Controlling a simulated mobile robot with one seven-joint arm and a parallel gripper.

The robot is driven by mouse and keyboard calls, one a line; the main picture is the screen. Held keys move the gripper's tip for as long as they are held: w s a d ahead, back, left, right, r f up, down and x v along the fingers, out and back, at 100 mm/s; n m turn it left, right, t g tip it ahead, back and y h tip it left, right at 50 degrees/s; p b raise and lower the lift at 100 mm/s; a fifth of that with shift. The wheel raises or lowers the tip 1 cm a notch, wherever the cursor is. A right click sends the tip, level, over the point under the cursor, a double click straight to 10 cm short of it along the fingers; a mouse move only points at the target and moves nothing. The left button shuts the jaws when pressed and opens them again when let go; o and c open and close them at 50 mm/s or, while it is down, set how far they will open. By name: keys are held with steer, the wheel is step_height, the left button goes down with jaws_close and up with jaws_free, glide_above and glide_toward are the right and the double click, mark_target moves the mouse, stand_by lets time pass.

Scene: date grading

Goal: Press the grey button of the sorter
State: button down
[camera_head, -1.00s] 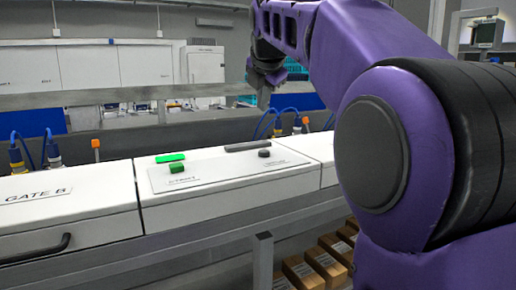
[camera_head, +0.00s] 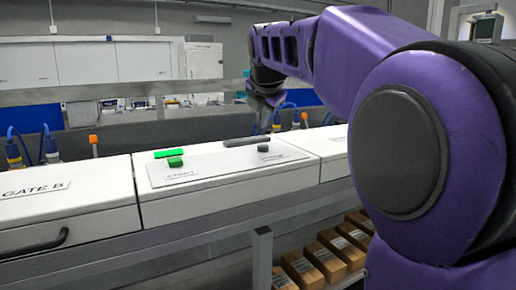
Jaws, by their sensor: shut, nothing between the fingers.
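The sorter (camera_head: 215,190) is a long white-topped machine with a raised control plate (camera_head: 205,172). On the plate, a round dark grey button (camera_head: 264,148) stands at the right, near a dark grey bar (camera_head: 247,141). A green button (camera_head: 175,161) with a green bar (camera_head: 168,153) is at the left, above a label that seems to read START. My gripper (camera_head: 265,126) points down just behind the grey button in the picture, its tip low over the plate's far side. It is shut and empty. I cannot tell whether it touches anything.
A white cover marked GATE B (camera_head: 60,195) with a black handle (camera_head: 35,243) lies at the left. Blue cables (camera_head: 47,140) and orange-topped fittings (camera_head: 93,140) line the far side. Cardboard boxes (camera_head: 325,260) stand on a shelf below at the right.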

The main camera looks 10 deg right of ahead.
mark_target(262, 147)
steer(key=shift+f+b, duration=0.9)
steer(key=shift+f, duration=0.6)
stand_by(0.9)
steer(key=shift+f, duration=0.4)
steer(key=shift+f+b, duration=0.45)
steer(key=shift+f, duration=0.1)
stand_by(0.5)
steer(key=shift+r, duration=0.1)
steer(key=shift+r+p, duration=0.85)
steer(key=shift+p, duration=0.05)
step_height(262, 147, up, 2)
steer(key=shift+r+p, duration=0.2)
steer(key=shift+p, duration=0.8)
steer(key=shift+r, duration=1.3)
